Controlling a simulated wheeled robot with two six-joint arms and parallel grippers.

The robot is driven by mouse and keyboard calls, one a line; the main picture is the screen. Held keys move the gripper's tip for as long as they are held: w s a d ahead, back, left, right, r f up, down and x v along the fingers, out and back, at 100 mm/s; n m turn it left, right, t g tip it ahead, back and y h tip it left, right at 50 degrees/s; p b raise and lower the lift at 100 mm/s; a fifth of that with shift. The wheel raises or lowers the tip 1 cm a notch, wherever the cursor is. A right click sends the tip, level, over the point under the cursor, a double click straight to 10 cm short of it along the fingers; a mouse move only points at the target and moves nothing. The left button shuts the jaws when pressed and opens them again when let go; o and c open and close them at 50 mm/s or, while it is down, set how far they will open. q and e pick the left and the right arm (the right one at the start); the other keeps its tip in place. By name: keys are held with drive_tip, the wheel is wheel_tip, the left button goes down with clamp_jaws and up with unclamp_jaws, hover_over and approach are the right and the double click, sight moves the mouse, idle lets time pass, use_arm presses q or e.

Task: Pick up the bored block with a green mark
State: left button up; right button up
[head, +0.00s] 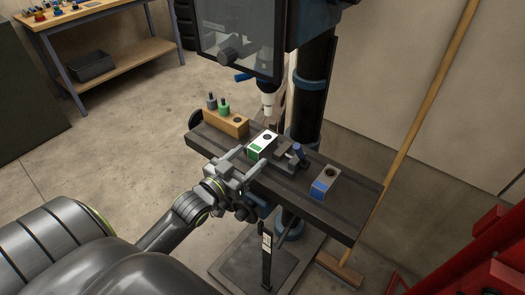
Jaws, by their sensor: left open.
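The bored block with a green mark (262,145) is pale with a dark hole in its top and a green patch on its near side. It sits on the dark drill press table (345,205), beside a small vise (290,155). My left gripper (245,162) is open, with its fingers reaching toward the block from the near side. One finger is close to the block's left end and the other near its right end; I cannot tell whether they touch it. My right gripper is not in view.
A block with a blue mark (325,183) stands to the right on the table. A wooden holder (226,122) with grey and green pegs stands at the left. The drill chuck (268,100) hangs just above and behind the green-marked block. A broom (408,130) leans at the right.

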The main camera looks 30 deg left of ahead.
sight(262, 142)
use_arm(q)
drive_tip(key=shift+w+r, duration=0.1)
drive_tip(key=shift+w, duration=3.7)
drive_tip(key=shift+s, duration=0.1)
drive_tip(key=c, duration=1.2)
drive_tip(key=shift+c, duration=0.7)
drive_tip(key=shift+r, duration=0.15)
